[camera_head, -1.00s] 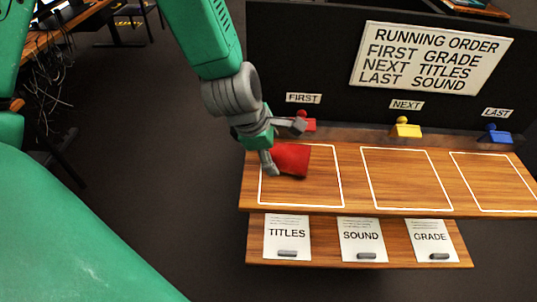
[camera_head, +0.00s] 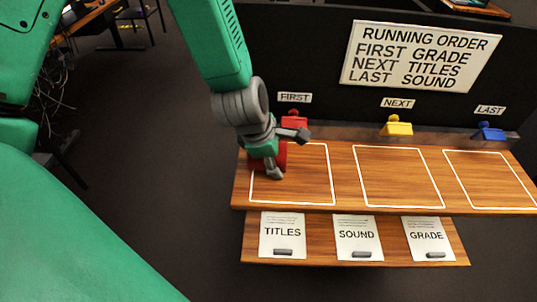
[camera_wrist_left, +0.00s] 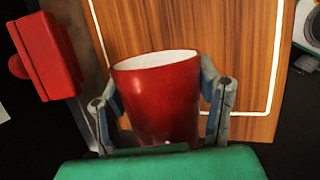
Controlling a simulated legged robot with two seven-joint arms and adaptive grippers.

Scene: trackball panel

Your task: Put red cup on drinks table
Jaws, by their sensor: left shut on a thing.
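The red cup (camera_head: 282,155) is between the fingers of my left gripper (camera_head: 287,154), over the first white-outlined box at the left end of the wooden shelf. In the left wrist view the cup (camera_wrist_left: 160,95) shows its pale inside and rim, with a grey finger on each side. My left gripper (camera_wrist_left: 160,88) is shut on it. In the head view the fingers and wrist hide much of the cup. I cannot tell whether it touches the shelf. My right gripper is not in view. I cannot make out a drinks table.
The upper wooden shelf (camera_head: 348,170) has three outlined boxes. Red (camera_head: 294,119), yellow (camera_head: 396,126) and blue (camera_head: 489,132) pieces stand behind them under a sign (camera_head: 420,55). A lower shelf (camera_head: 310,255) holds three labelled cards. Open dark floor (camera_head: 150,120) lies left.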

